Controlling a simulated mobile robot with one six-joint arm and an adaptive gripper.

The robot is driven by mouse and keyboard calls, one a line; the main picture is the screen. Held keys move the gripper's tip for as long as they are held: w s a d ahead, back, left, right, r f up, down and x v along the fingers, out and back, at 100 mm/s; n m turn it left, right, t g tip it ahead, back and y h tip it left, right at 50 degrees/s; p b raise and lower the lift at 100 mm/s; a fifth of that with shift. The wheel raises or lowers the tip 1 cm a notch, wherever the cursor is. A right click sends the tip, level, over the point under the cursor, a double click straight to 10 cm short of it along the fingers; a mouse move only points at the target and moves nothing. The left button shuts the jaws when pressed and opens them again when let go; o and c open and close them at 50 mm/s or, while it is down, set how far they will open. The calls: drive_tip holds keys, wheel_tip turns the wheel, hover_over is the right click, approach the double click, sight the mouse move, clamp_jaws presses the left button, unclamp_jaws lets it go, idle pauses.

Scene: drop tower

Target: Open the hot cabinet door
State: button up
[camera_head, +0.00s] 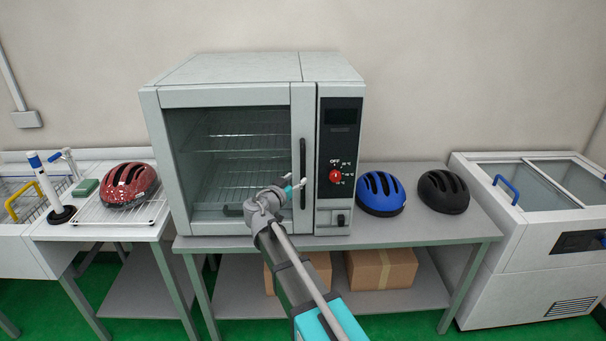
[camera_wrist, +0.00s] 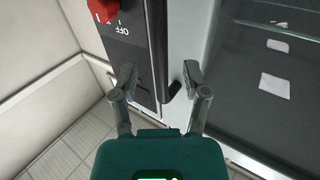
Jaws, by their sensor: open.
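The hot cabinet (camera_head: 230,70) is a grey box with a glass door (camera_head: 235,150), which looks shut, and wire racks inside. Its long black upright handle (camera_head: 302,152) is on the door's right edge, beside the control panel. My gripper (camera_head: 297,187) is at the lower half of the handle, its fingers apart. In the wrist view my gripper (camera_wrist: 160,76) is open, and a black end of the handle (camera_wrist: 174,91) shows between the fingers, nearer the right one. I cannot tell whether either finger touches it.
A red knob (camera_head: 336,176) is on the panel right of the handle. Blue (camera_head: 381,192) and black (camera_head: 443,191) helmets stand right of the cabinet on the table (camera_head: 430,228). A red helmet (camera_head: 128,184) is on a rack at left. A chest freezer (camera_head: 520,250) stands at right.

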drive_tip(key=shift+x, duration=2.35)
clamp_jaws()
